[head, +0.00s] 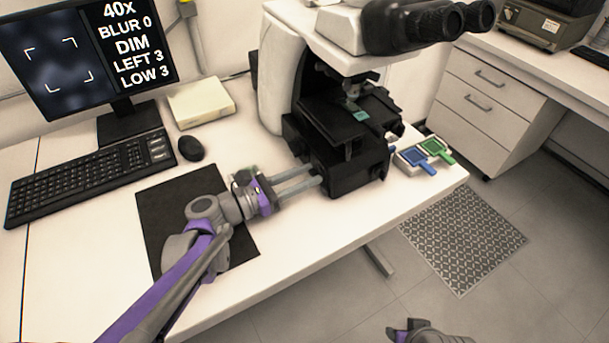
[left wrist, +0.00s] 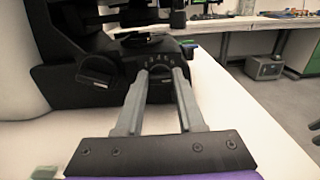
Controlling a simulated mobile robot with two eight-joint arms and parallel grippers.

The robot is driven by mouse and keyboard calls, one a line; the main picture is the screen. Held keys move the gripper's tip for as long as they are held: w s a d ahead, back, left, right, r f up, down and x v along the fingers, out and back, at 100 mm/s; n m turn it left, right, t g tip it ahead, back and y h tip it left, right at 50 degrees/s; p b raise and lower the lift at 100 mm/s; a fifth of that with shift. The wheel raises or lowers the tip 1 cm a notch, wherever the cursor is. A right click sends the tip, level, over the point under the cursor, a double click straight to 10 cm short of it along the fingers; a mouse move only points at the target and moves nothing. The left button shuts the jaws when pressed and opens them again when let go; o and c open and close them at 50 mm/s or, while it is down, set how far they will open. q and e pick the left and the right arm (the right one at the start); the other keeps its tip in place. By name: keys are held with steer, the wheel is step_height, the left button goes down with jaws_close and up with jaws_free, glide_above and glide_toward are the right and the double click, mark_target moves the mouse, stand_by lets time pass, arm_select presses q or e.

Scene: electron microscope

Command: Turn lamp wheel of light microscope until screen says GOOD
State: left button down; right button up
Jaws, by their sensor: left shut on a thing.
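The light microscope (head: 340,155) stands on the white desk, its black base towards me. The screen (head: 88,50) at the left reads 40X, BLUR 0, DIM, LEFT 3, LOW 3. My left gripper (head: 318,181) reaches to the near side of the microscope base. In the left wrist view its two fingers (left wrist: 160,77) are shut on the lamp wheel (left wrist: 160,71), a dark disc below an arc of light marks; the fingers hide its sides. My right gripper (head: 405,330) is at the bottom edge of the head view, partly cut off, empty as far as it shows.
A keyboard (head: 95,172), a mouse (head: 191,148) and a pale box (head: 201,101) lie at the left. A black mat (head: 165,208) lies under my left arm. Blue (head: 415,159) and green (head: 437,149) handled pieces lie right of the microscope, near the desk edge.

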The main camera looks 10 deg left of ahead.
arm_select(q)
steer(key=shift+r+m+p, duration=0.1)
steer(key=shift+m+p, duration=0.45)
steer(key=shift+m, duration=0.55)
steer(key=shift+m+p, duration=0.3)
steer(key=shift+m, duration=0.8)
steer(key=c, duration=0.5)
jaws_free()
steer(key=shift+s, duration=0.1)
steer(key=p+v, duration=0.1)
steer(key=v, duration=0.9)
steer(key=shift+s+a, duration=0.2)
steer(key=shift+a, duration=0.1)
